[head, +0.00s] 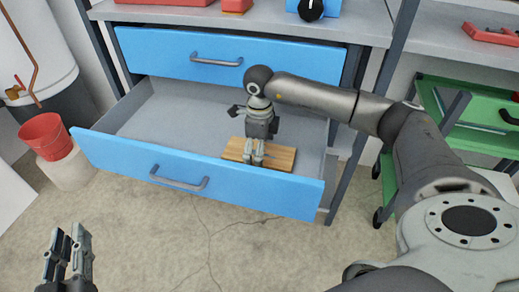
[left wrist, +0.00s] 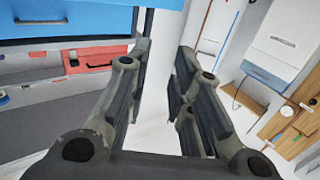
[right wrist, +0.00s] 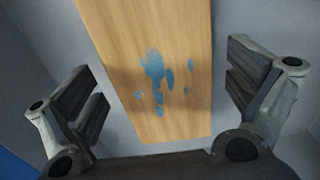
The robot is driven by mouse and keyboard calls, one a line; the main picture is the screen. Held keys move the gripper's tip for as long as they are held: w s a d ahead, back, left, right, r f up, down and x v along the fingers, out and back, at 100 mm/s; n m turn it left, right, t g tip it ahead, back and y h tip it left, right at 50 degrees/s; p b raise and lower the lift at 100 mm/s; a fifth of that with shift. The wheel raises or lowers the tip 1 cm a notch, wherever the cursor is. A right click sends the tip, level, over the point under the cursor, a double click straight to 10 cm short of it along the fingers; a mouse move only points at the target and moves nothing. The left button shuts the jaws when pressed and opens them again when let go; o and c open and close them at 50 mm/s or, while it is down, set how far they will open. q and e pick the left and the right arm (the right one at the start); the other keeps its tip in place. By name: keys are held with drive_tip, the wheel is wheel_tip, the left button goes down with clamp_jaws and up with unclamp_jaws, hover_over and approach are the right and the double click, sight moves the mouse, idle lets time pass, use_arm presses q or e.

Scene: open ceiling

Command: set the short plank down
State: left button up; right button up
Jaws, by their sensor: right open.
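The short plank (head: 281,157) is a light wooden board with blue paint spots, lying in the open blue drawer (head: 115,153) near its front right. In the right wrist view the plank (right wrist: 150,45) lies between my open fingers, with a gap on each side. My right gripper (head: 254,160) points down over the plank and hides part of it; it also shows in the right wrist view (right wrist: 170,105). My left gripper (head: 68,257) is open and empty at the lower left, away from the drawer; it shows in the left wrist view too (left wrist: 160,90).
A closed blue drawer (head: 150,52) is above the open one. A red bucket (head: 46,135) stands left of the drawer, and a green cart (head: 480,140) stands at the right. The drawer's left part is empty. The concrete floor (head: 150,235) in front is clear.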

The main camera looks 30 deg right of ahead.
drive_tip(key=shift+r, duration=0.25)
wheel_tip(320, 180, up, 6)
drive_tip(key=shift+f+p, duration=0.25)
drive_tip(key=shift+p, duration=0.7)
use_arm(q)
drive_tip(key=s+a+f+g+y, duration=0.1)
drive_tip(key=s+a+f+g, duration=0.1)
drive_tip(key=s+f+g, duration=0.2)
drive_tip(key=s+a+f+g+y+p, duration=0.1)
drive_tip(key=s+f+g, duration=0.3)
drive_tip(key=f, duration=0.5)
drive_tip(key=shift+a+n+g+y, duration=0.3)
drive_tip(key=shift+a+g, duration=0.2)
use_arm(e)
wheel_tip(320, 180, up, 6)
drive_tip(key=shift+r, duration=0.1)
